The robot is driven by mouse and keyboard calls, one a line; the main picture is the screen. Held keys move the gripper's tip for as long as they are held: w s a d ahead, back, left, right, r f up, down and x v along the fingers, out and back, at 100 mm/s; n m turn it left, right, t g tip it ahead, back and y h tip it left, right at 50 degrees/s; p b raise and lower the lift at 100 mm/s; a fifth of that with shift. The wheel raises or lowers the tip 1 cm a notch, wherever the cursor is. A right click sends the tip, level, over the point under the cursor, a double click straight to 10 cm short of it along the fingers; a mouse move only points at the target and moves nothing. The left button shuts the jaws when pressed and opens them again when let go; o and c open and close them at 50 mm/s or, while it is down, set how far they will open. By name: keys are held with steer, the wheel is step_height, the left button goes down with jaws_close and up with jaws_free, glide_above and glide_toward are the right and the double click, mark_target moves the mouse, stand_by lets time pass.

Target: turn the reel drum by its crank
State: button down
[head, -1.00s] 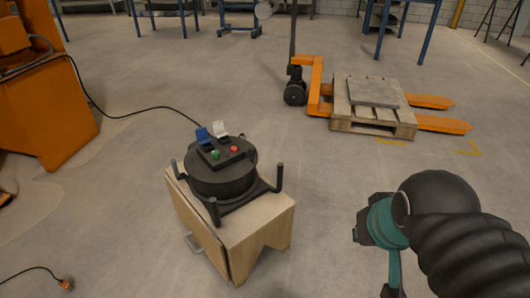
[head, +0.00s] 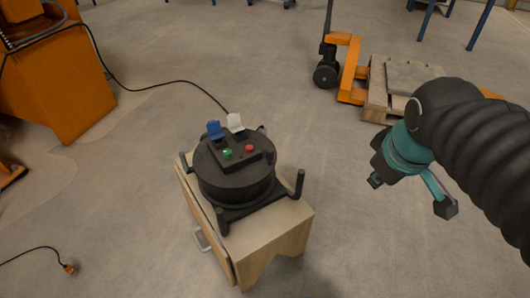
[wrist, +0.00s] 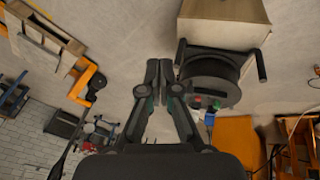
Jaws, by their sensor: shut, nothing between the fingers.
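The reel drum (head: 234,172) is a black round drum on a black frame with upright corner posts, on top of a light wooden cabinet (head: 275,226). A dark panel on it carries a green button (head: 227,154), a red button (head: 249,149), a blue flap (head: 215,129) and a white flap (head: 235,122). I cannot make out a crank for certain. My gripper (head: 445,207) hangs to the right of the drum, apart from it. In the wrist view, the gripper (wrist: 158,75) is shut and empty, with the drum (wrist: 208,82) to its right.
An orange pallet jack (head: 349,70) with a wooden pallet (head: 378,103) stands behind my arm. An orange machine (head: 65,85) stands at the left, with a black cable running towards the drum. A cable end (head: 69,268) lies on the floor.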

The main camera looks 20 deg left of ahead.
steer(key=w+a+f+n+g, duration=0.1)
steer(key=w+a+f+n, duration=0.15)
steer(key=a+n, duration=0.6)
steer(key=w+a+f+n+h+b, duration=0.15)
steer(key=w+a+n, duration=0.25)
steer(key=a+n, duration=0.5)
steer(key=w+a+f+n+g+p, duration=0.1)
steer(key=w+a+f+n, duration=0.2)
steer(key=a+n, duration=0.55)
steer(key=m+b, duration=0.2)
steer(key=b, duration=0.1)
glide_toward(265, 171)
steer(key=f, duration=0.1)
steer(key=s+f, duration=0.1)
steer(key=f, duration=0.1)
steer(key=shift+s+f, duration=0.2)
steer(key=shift+s, duration=0.2)
steer(key=shift+w+d+r+y, duration=0.1)
steer(key=shift+w+d+y, duration=0.05)
steer(key=shift+w, duration=0.45)
steer(key=shift+w+d+r+y, duration=0.1)
steer(key=shift+w+d+r, duration=0.05)
steer(key=shift+w, duration=0.45)
steer(key=shift+w+d, duration=0.15)
steer(key=shift+w, duration=0.55)
steer(key=shift+r+p, duration=0.1)
steer(key=shift+p, duration=0.3)
